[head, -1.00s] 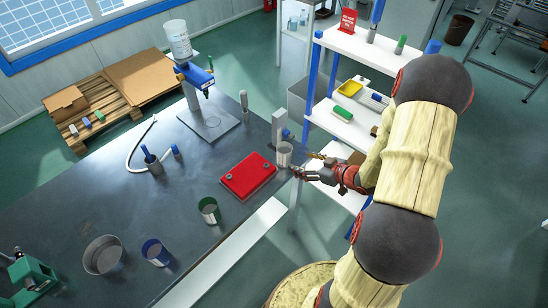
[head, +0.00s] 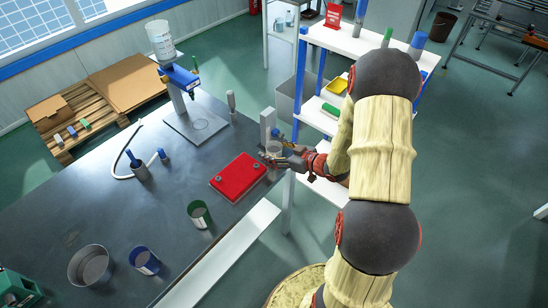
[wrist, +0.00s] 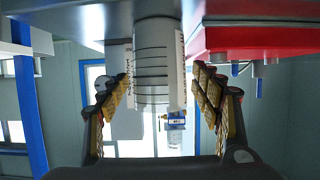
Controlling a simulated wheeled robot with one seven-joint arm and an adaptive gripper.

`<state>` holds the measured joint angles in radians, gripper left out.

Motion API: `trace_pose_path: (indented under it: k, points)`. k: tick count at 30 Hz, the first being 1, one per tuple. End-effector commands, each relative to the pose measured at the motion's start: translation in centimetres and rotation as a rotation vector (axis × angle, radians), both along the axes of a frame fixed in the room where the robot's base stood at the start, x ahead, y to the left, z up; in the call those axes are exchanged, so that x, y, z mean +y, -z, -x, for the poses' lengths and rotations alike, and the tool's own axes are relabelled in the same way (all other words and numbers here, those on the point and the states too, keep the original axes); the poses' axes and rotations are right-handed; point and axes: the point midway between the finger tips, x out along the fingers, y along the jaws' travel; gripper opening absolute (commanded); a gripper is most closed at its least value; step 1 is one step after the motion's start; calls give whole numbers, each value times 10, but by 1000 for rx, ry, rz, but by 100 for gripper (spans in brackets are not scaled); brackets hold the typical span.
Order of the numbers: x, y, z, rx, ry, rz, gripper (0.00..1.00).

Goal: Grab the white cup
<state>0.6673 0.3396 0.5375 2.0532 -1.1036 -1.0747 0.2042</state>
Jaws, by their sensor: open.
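The white cup (head: 274,147) stands at the right edge of the dark table, beyond the red case, partly hidden by my gripper in the head view. In the wrist view the cup (wrist: 152,62) is a pale cylinder with dark scale lines and fills the middle between the fingers. My gripper (wrist: 156,88) is open, with one finger on each side of the cup. A small gap seems to show at each side; I cannot tell whether either finger touches. In the head view my gripper (head: 268,157) reaches in from the right at cup height.
The red case (head: 238,177) lies just left of my gripper. A grey upright block (head: 267,125) stands close behind the cup. A dispenser (head: 180,85) stands further back. Green (head: 199,216) and blue (head: 144,262) cups stand nearer the front. White shelves (head: 330,85) are at the right.

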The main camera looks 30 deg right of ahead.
Motion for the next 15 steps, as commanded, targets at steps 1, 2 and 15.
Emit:
trace_pose_path:
  k: [1,2,15]
  points:
    - [0,0,0,0,0,0,65]
    - [0,-1,0,0,0,0,65]
    - [0,-1,0,0,0,0,44]
